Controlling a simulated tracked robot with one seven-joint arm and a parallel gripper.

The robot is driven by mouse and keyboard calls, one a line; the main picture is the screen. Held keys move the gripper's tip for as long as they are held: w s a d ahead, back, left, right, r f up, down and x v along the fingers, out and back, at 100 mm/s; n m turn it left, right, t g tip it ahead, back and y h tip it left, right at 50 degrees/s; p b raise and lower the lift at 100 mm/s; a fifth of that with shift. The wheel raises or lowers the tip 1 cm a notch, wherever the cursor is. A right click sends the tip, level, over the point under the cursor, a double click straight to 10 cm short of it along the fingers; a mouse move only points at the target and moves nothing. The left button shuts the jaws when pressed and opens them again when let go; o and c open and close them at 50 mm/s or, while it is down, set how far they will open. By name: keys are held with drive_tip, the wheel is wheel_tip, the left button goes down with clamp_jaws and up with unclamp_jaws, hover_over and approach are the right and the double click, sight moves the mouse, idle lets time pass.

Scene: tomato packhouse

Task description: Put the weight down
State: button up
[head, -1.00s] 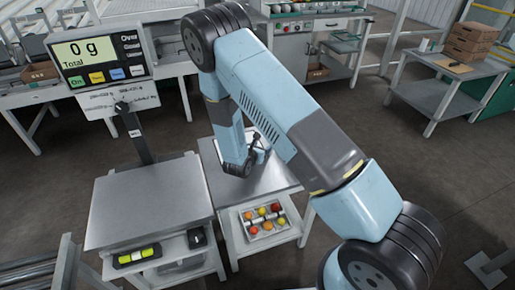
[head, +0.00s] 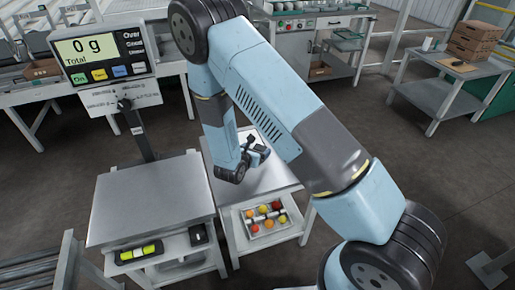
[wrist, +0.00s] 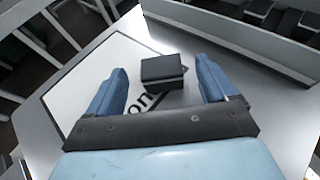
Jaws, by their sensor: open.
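The weight, a small black block (wrist: 163,82), rests in the wrist view on a white sheet (wrist: 88,80) with dark lettering, partly covered by the block. The sheet lies on a grey metal table top, which shows in the head view (head: 218,198). My gripper (wrist: 161,66) is open, with one blue finger on each side of the block and a visible gap to both. In the head view my gripper (head: 256,153) is low over this table; I cannot make out the weight there.
A scale with a bare metal platform (head: 150,205) stands left of the table; its display (head: 88,48) reads 0 g. A tray of tomatoes (head: 249,228) sits on the shelf below the table top. A side table with boxes (head: 440,65) stands at the far right.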

drive_tip(key=v, duration=0.5)
drive_tip(key=shift+s+a+r, duration=0.1)
drive_tip(key=shift+s+r, duration=0.05)
drive_tip(key=shift+s, duration=0.2)
drive_tip(key=s+d+r+m+g+h, duration=0.1)
drive_tip(key=s+d+r+m+g, duration=0.25)
drive_tip(key=d+r+m, duration=0.75)
drive_tip(key=s+d+r+m+g+h, duration=0.2)
drive_tip(key=d+r+m+g, duration=0.3)
drive_tip(key=d+r, duration=0.65)
drive_tip(key=s+r+m+t+y, duration=0.2)
drive_tip(key=s+r+m+y, duration=0.7)
drive_tip(key=s+r+m, duration=0.5)
drive_tip(key=s+r, duration=0.5)
drive_tip(key=shift+a+r+y, duration=0.2)
drive_tip(key=shift+r+y, duration=0.05)
drive_tip(key=shift+y, duration=0.05)
drive_tip(key=shift+s, duration=0.2)
drive_tip(key=shift+c, duration=0.4)
